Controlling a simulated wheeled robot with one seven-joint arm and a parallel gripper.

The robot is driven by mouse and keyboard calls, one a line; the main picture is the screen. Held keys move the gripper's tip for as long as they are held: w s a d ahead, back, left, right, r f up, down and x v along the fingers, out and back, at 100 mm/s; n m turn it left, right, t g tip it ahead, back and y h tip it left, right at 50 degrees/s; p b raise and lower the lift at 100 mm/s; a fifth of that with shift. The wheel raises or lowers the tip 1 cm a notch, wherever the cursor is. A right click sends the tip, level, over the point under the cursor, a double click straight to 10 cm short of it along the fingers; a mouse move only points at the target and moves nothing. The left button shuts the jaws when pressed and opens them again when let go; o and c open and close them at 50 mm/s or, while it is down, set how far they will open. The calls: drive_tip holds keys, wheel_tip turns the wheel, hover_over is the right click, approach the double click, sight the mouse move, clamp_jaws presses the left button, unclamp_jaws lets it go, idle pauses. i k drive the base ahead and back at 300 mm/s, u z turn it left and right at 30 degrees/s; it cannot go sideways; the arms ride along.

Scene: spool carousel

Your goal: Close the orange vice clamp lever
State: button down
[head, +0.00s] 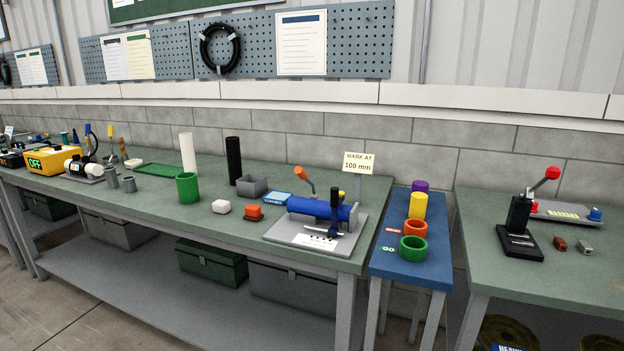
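The orange-tipped clamp lever (300,173) stands up at the back left of a fixture on the green workbench, tilted, with its orange end raised and pointing to the upper left. A blue cylinder (312,207) lies across the fixture's grey base plate (341,247). A dark blue upright tool (334,205) stands in front of the cylinder and partly hides it. How the lever joins the clamp is hidden behind the cylinder. My gripper is not in view.
A "MARK AT 100 mm" sign (358,162) stands behind the fixture. A blue stand (401,263) with colored rings is at right. The bench front is mostly clear.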

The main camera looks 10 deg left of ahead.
sight(299, 170)
drive_tip(key=k, duration=0.8)
drive_tip(key=u, duration=0.35)
drive_tip(key=i, duration=1.9)
drive_tip(key=z, duration=0.55)
